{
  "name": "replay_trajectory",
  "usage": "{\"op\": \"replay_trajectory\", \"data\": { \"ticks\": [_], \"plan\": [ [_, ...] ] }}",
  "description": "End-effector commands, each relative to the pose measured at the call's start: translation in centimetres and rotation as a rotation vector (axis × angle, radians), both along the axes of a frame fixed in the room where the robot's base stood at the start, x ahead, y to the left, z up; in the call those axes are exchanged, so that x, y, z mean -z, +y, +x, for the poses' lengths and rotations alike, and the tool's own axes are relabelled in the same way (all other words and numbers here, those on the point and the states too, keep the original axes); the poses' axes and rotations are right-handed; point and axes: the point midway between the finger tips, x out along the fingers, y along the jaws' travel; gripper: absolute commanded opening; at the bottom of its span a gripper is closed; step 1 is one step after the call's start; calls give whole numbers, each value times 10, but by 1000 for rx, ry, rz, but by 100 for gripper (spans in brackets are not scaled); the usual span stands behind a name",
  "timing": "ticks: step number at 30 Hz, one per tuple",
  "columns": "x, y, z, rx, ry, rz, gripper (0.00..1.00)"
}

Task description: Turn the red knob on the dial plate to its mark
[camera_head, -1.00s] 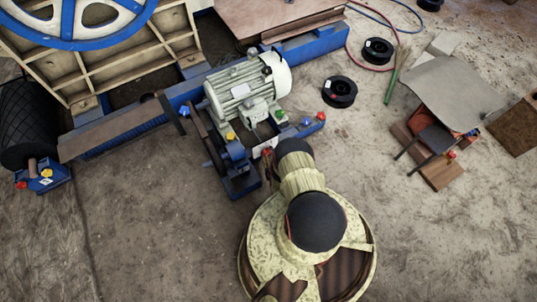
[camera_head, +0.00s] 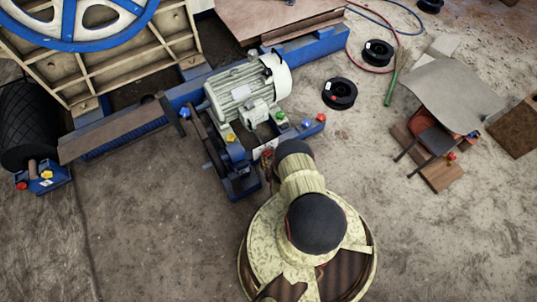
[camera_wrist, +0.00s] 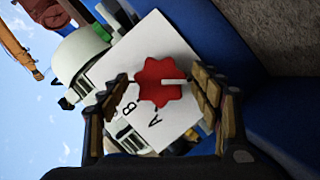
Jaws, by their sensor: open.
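The red knob (camera_wrist: 160,70) is a lobed, star-like knob on the white dial plate (camera_wrist: 155,32) in the wrist view. A pale pointer line on the knob points right in that view. The letters B and A show on the plate, below and left of the knob. My gripper (camera_wrist: 160,88) is open, with one finger left of the knob and one right of it. Whether either finger touches the knob I cannot tell. In the head view the red knob (camera_head: 267,153) is a small spot beside my arm, which mostly hides the gripper.
A grey-green motor (camera_head: 245,90) on a blue frame (camera_head: 240,185) stands just behind the plate. Blue, yellow, green and red knobs dot the frame. Black spools (camera_head: 340,93) lie on the floor to the right. Open floor lies left of my arm.

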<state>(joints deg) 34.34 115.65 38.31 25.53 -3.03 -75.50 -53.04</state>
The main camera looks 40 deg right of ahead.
Motion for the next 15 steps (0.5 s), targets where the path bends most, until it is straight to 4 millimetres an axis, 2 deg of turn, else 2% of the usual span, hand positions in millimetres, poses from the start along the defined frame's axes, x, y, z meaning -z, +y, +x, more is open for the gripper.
{"op": "replay_trajectory", "data": {
  "ticks": [8, 15],
  "plan": [
    [-17, -1, 1, 0, 1, 1, 64],
    [-44, -2, 2, 2, -4, -3, 64]
  ]
}}
